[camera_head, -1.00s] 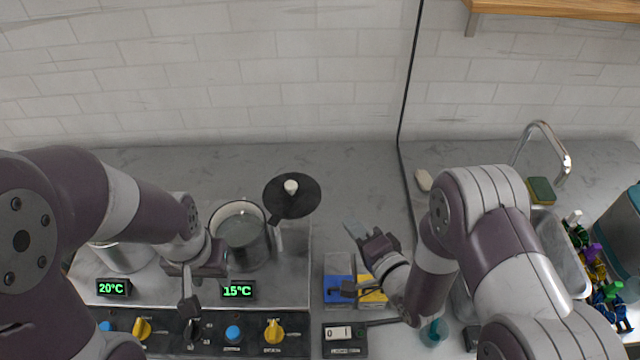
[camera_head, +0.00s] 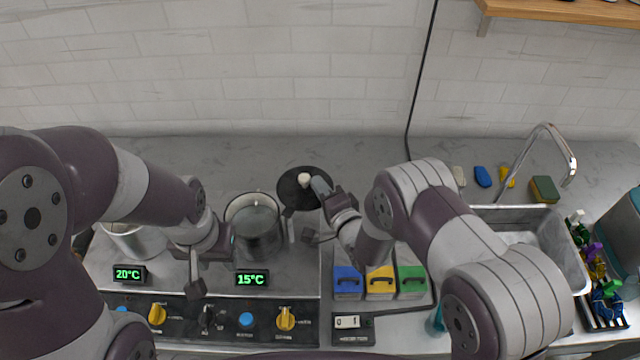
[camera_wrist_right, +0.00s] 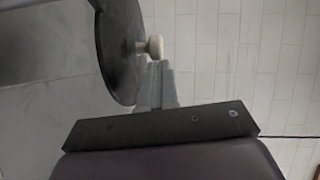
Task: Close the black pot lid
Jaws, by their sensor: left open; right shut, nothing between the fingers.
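The black lid (camera_head: 296,199) with its pale knob (camera_head: 305,180) stands open, tilted up at the right rear of the pot (camera_head: 254,238). The pot, with grey contents, sits on the stove at the 15°C display. My right gripper (camera_head: 322,187) is shut and empty, its fingertips close beside the knob. In the right wrist view the shut fingers (camera_wrist_right: 162,84) lie just below the knob (camera_wrist_right: 154,46), in front of the lid's face (camera_wrist_right: 118,50); I cannot tell if they touch. My left gripper (camera_head: 198,264) is open, left of the pot above the stove front.
A second pot (camera_head: 130,240) stands at the left, partly behind my left arm. Blue, yellow and green blocks with handles (camera_head: 380,281) lie right of the stove. A sink (camera_head: 520,225), faucet and sponge (camera_head: 544,189) are at the right. The counter behind the stove is clear.

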